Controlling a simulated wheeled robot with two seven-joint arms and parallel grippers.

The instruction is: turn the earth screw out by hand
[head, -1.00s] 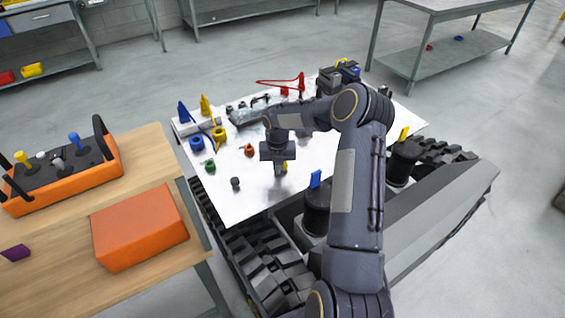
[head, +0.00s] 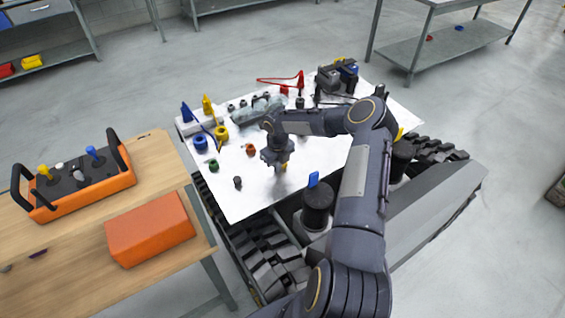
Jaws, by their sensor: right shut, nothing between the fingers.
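My right arm reaches in from the lower right, and its gripper (head: 279,163) points down at the white top of the tracked carrier (head: 240,207). The fingers are shut and hold nothing. A small yellow piece (head: 284,167) shows right at the fingertips; I cannot tell whether they touch it. The earth screw cannot be made out for certain; the gripper covers the spot below it. My left gripper is out of view.
Small fittings crowd the top: blue ring (head: 200,144), yellow ring (head: 221,134), green (head: 214,165), orange (head: 250,149) and dark (head: 238,182) pieces. A blue tab (head: 313,179) stands by the front edge. At left, a wooden bench (head: 75,245) bears an orange joystick box (head: 100,190) and an orange block (head: 150,230).

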